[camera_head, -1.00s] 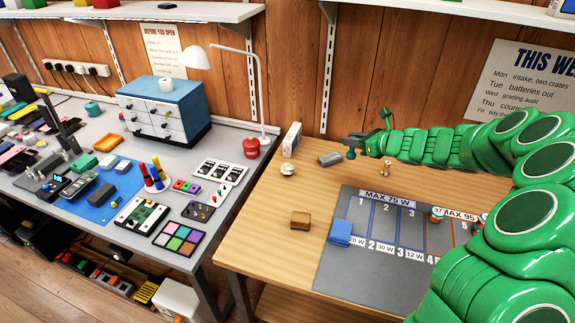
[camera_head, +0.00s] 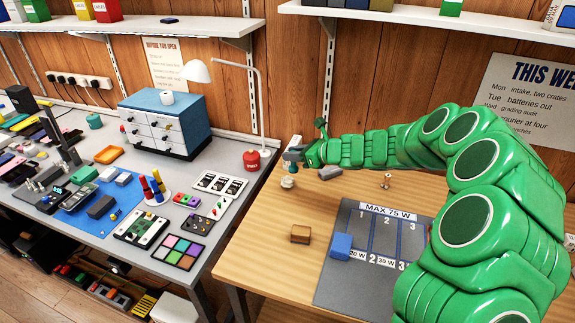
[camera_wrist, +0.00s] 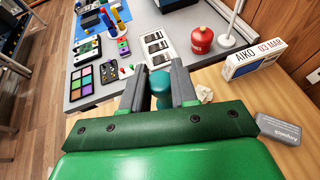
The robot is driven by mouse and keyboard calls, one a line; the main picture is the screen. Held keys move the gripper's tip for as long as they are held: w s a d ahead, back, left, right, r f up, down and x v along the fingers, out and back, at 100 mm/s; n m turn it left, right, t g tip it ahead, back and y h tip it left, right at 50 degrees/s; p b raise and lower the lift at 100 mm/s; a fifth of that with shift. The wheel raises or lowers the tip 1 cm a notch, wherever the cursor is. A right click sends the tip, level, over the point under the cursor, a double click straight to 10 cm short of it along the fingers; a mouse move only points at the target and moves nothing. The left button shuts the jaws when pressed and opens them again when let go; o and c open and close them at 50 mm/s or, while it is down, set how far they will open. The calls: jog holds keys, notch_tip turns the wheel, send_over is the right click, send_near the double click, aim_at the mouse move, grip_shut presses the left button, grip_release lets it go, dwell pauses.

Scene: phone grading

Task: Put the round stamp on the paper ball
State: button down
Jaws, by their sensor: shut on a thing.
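My gripper (camera_head: 293,155) is shut on the teal round stamp (camera_wrist: 161,84), whose rounded teal top shows between the two grey fingers in the wrist view. In the head view the stamp is small and mostly hidden by the fingers. The crumpled whitish paper ball (camera_head: 287,182) rests on the wooden table, just below my gripper in the head view. In the wrist view the paper ball (camera_wrist: 204,94) shows beside the right finger, partly hidden. The stamp looks raised above the table and apart from the ball.
A white box marked AIKO (camera_wrist: 256,58) and a grey block (camera_wrist: 278,130) stand close to the ball. A brown block (camera_head: 300,234), a blue block (camera_head: 341,246) and a grey mat (camera_head: 345,285) lie nearer the front. The grey bench (camera_head: 225,155) with a red container (camera_head: 251,160) adjoins at left.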

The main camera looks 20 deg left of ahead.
jog(key=shift+w+a+f, duration=0.85)
jog(key=shift+w+f, duration=0.7)
jog(key=shift+f, duration=0.35)
jog(key=shift+w+a+f, duration=0.9)
jog(key=shift+w+f, duration=0.65)
jog(key=shift+f, duration=0.4)
jog(key=shift+w+a+f, duration=0.85)
jog(key=shift+w+f, duration=0.7)
jog(key=shift+f, duration=0.35)
jog(key=shift+f, duration=0.1)
jog(key=c, duration=0.8)
grip_release()
jog(key=shift+c, duration=0.2)
jog(key=shift+d+r, duration=0.1)
jog(key=shift+r, duration=0.1)
jog(key=v, duration=1.1)
jog(key=shift+s+d, duration=0.15)
jog(key=shift+d, duration=0.25)
jog(key=shift+r, duration=0.1)
